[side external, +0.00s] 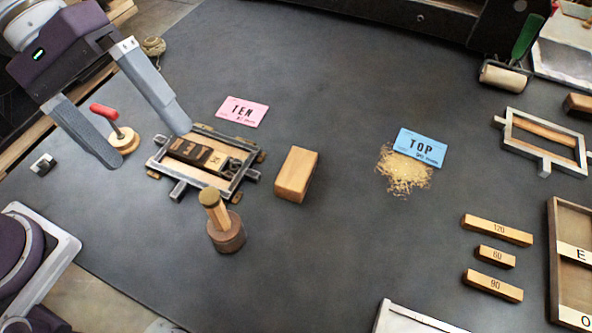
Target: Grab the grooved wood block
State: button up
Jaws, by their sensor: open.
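A light wood block (296,174) stands near the middle of the dark table in the side external view, right of the metal-framed press form. I cannot make out a groove on it from this angle. My gripper (147,144) is open and empty at the upper left. Its two grey fingers are spread wide, well to the left of the block and apart from it. One fingertip shows in front of the frame's upper left corner; the other shows left of the frame.
The metal frame (154,163) holds dark type blocks. A wooden-handled tool (226,236) stands below it, and a red-handled tool (124,138) stands left. Pink TEN (243,112) and blue TOP (420,148) cards lie flat. Sawdust (404,178) lies right. Table between block and sawdust is clear.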

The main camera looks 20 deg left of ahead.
jog(key=w+d+f+n+g+h, duration=0.2)
jog(key=w+d+f+n+h, duration=0.3)
jog(key=w+d+n, duration=0.15)
jog(key=n+t+h, duration=0.2)
jog(key=n+t, duration=0.1)
jog(key=n, duration=0.5)
send_near(298, 168)
jog(key=x, duration=0.2)
jog(key=shift+d+f, duration=0.3)
jog(key=shift+t, duration=0.4)
jog(key=x, duration=0.7)
jog(key=shift+s, duration=0.2)
jog(key=c, duration=1.4)
jog(key=shift+r, duration=0.15)
